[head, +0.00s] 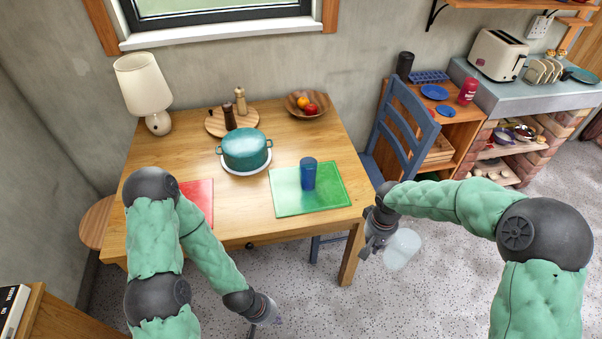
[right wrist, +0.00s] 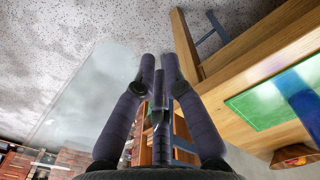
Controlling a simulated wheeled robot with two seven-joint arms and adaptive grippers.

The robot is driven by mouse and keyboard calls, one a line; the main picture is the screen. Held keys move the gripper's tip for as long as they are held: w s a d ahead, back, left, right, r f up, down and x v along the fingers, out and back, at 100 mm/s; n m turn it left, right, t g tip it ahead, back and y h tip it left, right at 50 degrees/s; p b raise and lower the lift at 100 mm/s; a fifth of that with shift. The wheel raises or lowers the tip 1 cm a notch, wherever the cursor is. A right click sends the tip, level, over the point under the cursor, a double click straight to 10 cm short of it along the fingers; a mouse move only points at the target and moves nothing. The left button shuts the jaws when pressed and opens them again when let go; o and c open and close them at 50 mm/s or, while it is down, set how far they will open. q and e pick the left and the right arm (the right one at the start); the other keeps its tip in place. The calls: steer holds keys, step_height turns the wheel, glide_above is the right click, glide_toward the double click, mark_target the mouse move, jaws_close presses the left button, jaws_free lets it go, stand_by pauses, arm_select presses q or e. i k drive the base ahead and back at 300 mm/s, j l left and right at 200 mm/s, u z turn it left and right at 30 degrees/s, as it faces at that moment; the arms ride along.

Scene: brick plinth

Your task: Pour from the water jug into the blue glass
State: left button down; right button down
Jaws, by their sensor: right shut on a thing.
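The blue glass (head: 308,174) stands upright on the green mat (head: 283,200) at the table's front right. It also shows at the right edge of the right wrist view (right wrist: 300,98). The water jug (head: 403,249) is clear and pale. My right gripper (head: 374,243) is shut on it and holds it out over the floor, right of the table's front corner and apart from the glass. In the right wrist view the jug (right wrist: 85,112) fills the left side; its water level is hard to tell. My left gripper (head: 266,311) hangs low in front of the table; its fingers are unclear.
A teal pot (head: 245,148) stands on a white plate left of the mat. A red mat (head: 197,200) lies partly behind my left arm. A lamp (head: 146,90), a wooden board with mills and a fruit bowl (head: 300,110) stand farther back. A blue chair (head: 408,125) stands at the table's right side.

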mark_target(307, 164)
steer(key=i+j, duration=0.1)
steer(key=i, duration=0.35)
steer(key=k, duration=0.35)
steer(key=k+l+u, duration=0.1)
steer(key=l+u, duration=0.3)
steer(key=l, duration=0.15)
steer(key=k+l+u, duration=0.3)
steer(key=l+u, duration=0.35)
steer(key=l, duration=0.15)
steer(key=k, duration=0.05)
